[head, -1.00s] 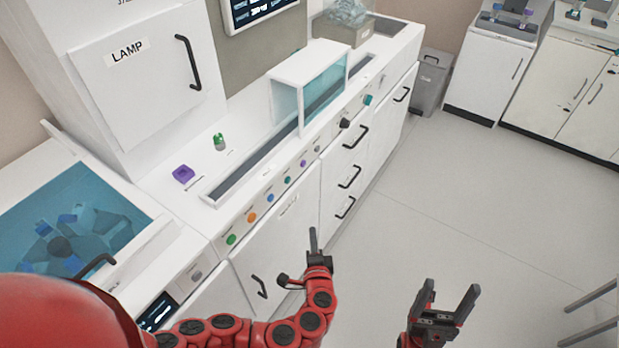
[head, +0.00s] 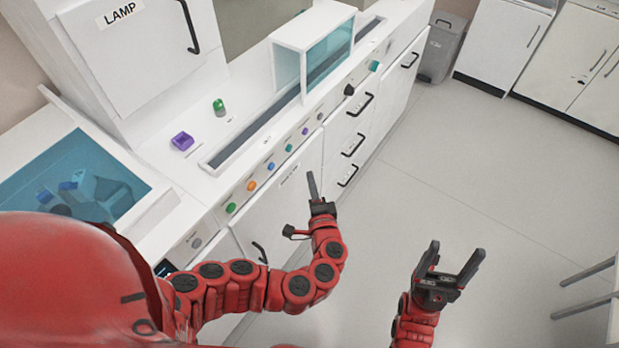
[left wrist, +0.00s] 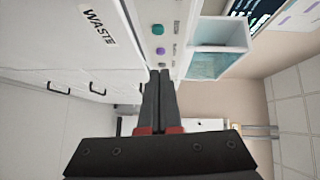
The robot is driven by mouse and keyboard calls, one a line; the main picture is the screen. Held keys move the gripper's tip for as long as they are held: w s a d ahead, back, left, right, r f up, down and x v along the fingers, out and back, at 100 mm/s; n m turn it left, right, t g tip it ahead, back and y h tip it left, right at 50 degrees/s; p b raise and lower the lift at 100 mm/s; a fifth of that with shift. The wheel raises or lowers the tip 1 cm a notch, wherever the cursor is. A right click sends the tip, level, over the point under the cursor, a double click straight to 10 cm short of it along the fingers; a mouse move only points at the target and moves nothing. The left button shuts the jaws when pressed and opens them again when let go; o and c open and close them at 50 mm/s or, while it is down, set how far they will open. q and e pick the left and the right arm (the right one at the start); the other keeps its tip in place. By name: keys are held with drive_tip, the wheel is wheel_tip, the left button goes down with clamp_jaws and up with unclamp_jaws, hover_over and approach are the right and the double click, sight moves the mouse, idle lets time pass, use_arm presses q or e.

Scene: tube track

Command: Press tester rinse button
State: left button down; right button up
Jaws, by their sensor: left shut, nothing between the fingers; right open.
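A row of small coloured buttons runs along the front panel of the white tester counter (head: 215,190). In the head view I see a green button (head: 231,208), an orange button (head: 251,186), a blue button (head: 271,167), a teal button (head: 288,148) and a purple button (head: 305,131). I cannot read which is the rinse button. My left gripper (head: 312,187) is shut and empty, in front of the cabinet door below the row, apart from the buttons. The left wrist view shows its closed fingers (left wrist: 160,90) near the panel. My right gripper (head: 458,266) is open and empty over the floor.
A purple block (head: 182,141) and a green-topped piece (head: 219,106) sit on the counter. A clear-fronted box (head: 328,58) covers part of the long slot. Black drawer handles (head: 361,105) stick out below the panel.

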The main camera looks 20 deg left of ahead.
sight(289, 148)
use_arm(q)
drive_tip(key=w+a+p, duration=0.1)
drive_tip(key=w+a, duration=0.1)
drive_tip(key=w+a+p, duration=0.1)
drive_tip(key=w+a, duration=0.1)
drive_tip(key=w, duration=0.1)
drive_tip(key=w+a+f+p, duration=0.1)
drive_tip(key=w+a, duration=0.1)
drive_tip(key=shift+w+a+p, duration=0.25)
drive_tip(key=shift+a+p, duration=0.05)
drive_tip(key=shift+a, duration=0.1)
